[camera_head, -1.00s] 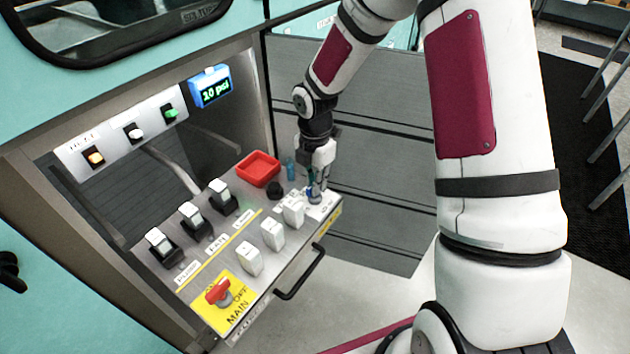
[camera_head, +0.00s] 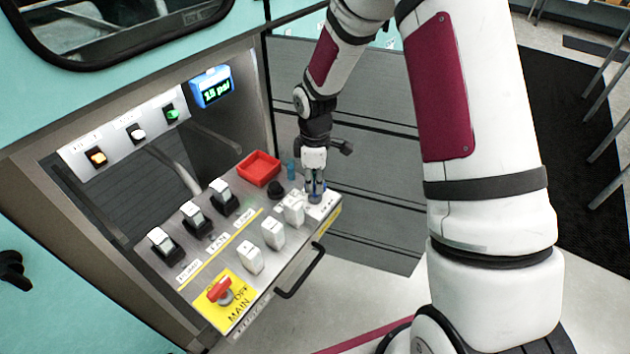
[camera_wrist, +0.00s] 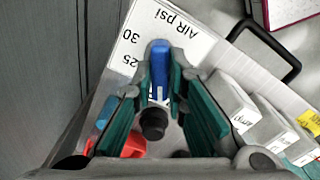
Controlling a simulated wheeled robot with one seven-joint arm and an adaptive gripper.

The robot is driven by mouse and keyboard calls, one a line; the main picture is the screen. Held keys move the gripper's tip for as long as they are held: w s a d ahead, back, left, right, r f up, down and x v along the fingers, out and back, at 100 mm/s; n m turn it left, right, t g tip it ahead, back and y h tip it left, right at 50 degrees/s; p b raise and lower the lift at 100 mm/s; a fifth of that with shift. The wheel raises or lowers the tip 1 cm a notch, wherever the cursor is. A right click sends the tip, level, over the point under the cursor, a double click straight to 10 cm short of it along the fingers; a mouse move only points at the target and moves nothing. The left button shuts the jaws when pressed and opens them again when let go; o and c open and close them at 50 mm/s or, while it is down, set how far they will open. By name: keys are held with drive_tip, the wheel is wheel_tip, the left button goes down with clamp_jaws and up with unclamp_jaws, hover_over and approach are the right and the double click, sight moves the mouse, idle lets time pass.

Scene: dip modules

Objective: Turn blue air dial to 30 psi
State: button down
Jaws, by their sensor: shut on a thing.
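The blue air dial (camera_wrist: 160,65) sits between my gripper's fingers in the wrist view. My gripper (camera_wrist: 161,92) is shut on it, with a teal pad on each side. The white dial plate (camera_wrist: 185,38) reads "AIR psi" with 25 and 30 marked, upside down in this view. The dial's long end points toward the top of the wrist picture. In the head view my gripper (camera_head: 315,192) points down at the panel's right end and mostly hides the dial. The blue display (camera_head: 210,88) shows a green reading that looks like 15 psi.
White rocker switches (camera_head: 273,234) stand close left of my gripper. A black knob (camera_head: 275,188) and a red tray (camera_head: 258,168) are behind. A red main switch (camera_head: 219,289) is at the front left. A black handle (camera_head: 303,274) sticks out in front.

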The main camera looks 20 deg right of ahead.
drive_tip(key=m, duration=0.5)
drive_tip(key=shift+m, duration=0.3)
drive_tip(key=m, duration=1.2)
drive_tip(key=shift+m, duration=0.3)
drive_tip(key=m+p, duration=0.1)
drive_tip(key=m, duration=0.4)
drive_tip(key=shift+p, duration=0.3)
drive_tip(key=shift+m, duration=0.4)
drive_tip(key=c, duration=1.6)
unclamp_jaws()
drive_tip(key=shift+r, duration=0.1)
wheel_tip(320, 180, up, 12)
